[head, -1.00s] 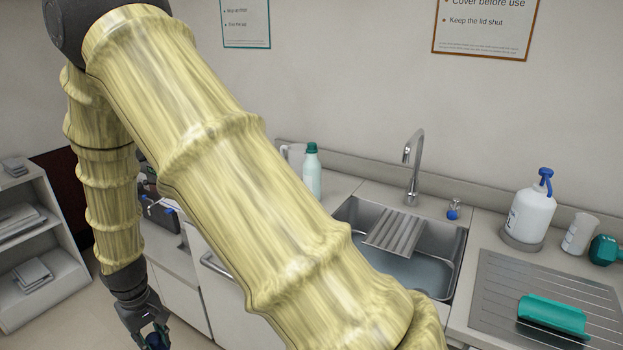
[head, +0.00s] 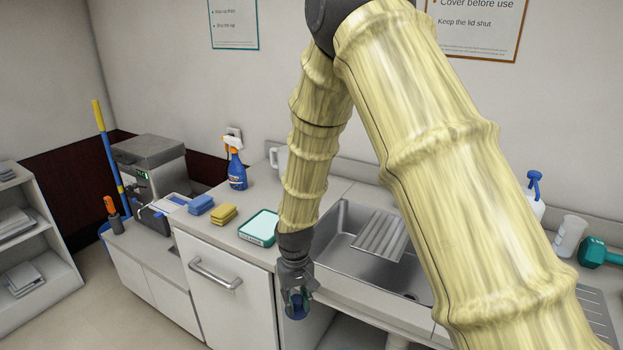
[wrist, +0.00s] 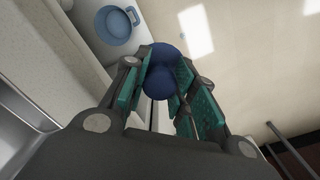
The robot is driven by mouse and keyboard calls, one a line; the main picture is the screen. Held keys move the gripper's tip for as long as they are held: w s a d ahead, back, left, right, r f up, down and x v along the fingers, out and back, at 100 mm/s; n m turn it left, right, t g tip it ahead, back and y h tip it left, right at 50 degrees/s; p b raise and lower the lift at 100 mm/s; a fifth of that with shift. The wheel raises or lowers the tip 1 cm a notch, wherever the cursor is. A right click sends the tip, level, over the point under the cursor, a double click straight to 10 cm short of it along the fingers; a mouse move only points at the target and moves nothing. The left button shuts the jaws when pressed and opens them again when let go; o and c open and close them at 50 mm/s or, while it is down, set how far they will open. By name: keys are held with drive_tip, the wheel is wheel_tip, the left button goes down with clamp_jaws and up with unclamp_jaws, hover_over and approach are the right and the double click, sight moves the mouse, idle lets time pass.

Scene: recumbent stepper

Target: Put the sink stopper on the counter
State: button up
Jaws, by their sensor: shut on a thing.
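The sink stopper (head: 297,305) is dark blue and rounded. My gripper (head: 297,300) is shut on it and holds it in front of the counter's front edge, below the height of the top. In the wrist view, the stopper (wrist: 165,72) sits between the teal-padded fingers of my gripper (wrist: 172,85); the fingers hide part of it. The pale counter (head: 262,197) runs along the wall, left of and behind my gripper in the head view.
A blue sponge (head: 201,204), a yellow sponge (head: 223,215), a teal-rimmed tray (head: 260,228) and a spray bottle (head: 236,168) stand on the counter. The steel sink (head: 345,222) lies to the right. A blue basin (wrist: 113,24) shows below in the wrist view.

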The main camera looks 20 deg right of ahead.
sight(297, 299)
wheel_tip(297, 299, up, 5)
drive_tip(key=p, duration=0.4)
drive_tip(key=shift+f, duration=0.2)
